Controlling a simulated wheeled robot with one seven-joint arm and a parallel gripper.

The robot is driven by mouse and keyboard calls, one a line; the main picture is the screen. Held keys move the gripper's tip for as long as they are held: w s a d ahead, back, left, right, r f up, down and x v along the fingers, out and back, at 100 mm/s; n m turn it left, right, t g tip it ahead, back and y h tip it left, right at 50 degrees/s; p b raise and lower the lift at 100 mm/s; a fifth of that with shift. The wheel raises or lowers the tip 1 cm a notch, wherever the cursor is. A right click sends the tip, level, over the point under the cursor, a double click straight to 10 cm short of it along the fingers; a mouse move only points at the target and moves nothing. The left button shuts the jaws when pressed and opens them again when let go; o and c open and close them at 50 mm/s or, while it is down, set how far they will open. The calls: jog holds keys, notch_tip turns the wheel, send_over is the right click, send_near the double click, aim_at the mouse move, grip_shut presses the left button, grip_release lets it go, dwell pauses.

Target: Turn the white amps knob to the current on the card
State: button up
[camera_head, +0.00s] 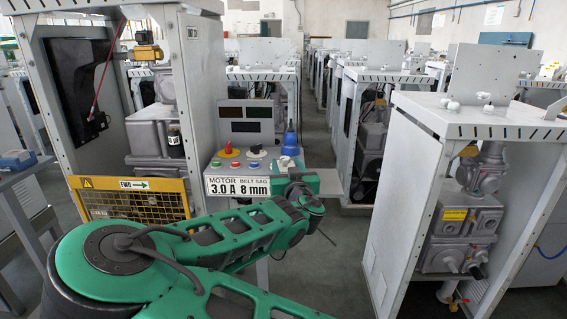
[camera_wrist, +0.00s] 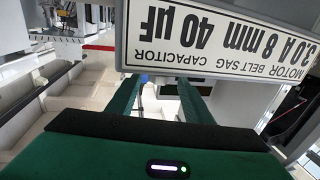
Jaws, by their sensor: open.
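A control box (camera_head: 232,165) stands at the centre of the head view. The white card (camera_head: 237,187) on the box front reads 3.0 A and 8 mm; in the wrist view the card (camera_wrist: 220,40) is upside down and also reads 40 µF. My gripper (camera_head: 308,180) is beside the box's right end, partly covering the card. Its two green fingers (camera_wrist: 158,98) are apart with nothing held between them.
A blue bottle-like object (camera_head: 290,141) stands on the right of the box, close to my gripper. Several coloured buttons line the box's front. A grey cabinet (camera_head: 425,150) stands at the right, and a yellow mesh guard (camera_head: 135,203) at the left. Floor is clear between box and cabinet.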

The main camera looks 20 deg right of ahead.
aim_at(282, 162)
jog(key=shift+w+d, duration=0.15)
jog(key=shift+w, duration=0.75)
jog(key=shift+w+d, duration=0.1)
jog(key=shift+w, duration=0.75)
jog(key=c, duration=1)
jog(key=shift+a+m+h, duration=0.1)
jog(key=shift+m+h, duration=0.2)
jog(key=shift+h, duration=0.2)
jog(key=m+g+h, duration=0.1)
jog(key=m+h, duration=0.2)
jog(key=h, duration=0.1)
jog(key=shift+a, duration=0.1)
jog(key=shift+m+g+h, duration=1.8)
jog(key=shift+h, duration=0.7)
jog(key=o, duration=1)
